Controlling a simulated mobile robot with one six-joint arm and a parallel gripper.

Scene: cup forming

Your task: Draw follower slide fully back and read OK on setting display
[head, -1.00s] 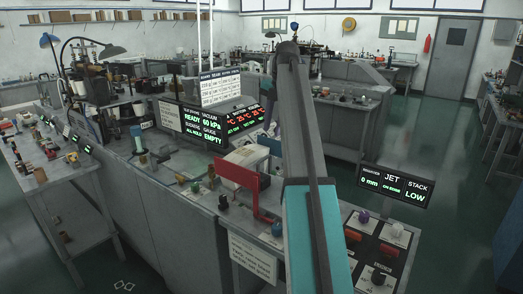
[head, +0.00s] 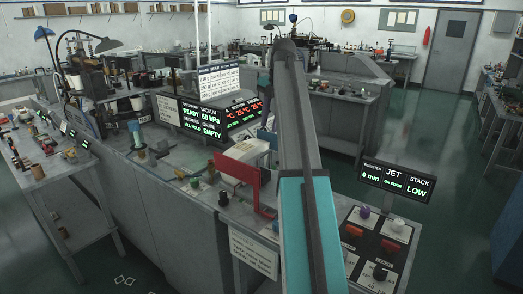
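A second black display (head: 205,117) near the middle reads READY, VACUUM 60 kPa and EMPTY. Beside it a tilted display (head: 243,115) shows red temperature figures. I see no OK that I can read, and I cannot tell which display is the setting one. I cannot pick out the follower slide with certainty. My arm's grey and teal link rises through the middle, and my gripper is hidden behind it.
A bent red plate (head: 240,182) stands on the bench left of my arm. A control panel (head: 372,245) with several knobs and red switches lies at the front right. A side table (head: 48,165) stands at the left. Green floor (head: 455,150) is clear at the right.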

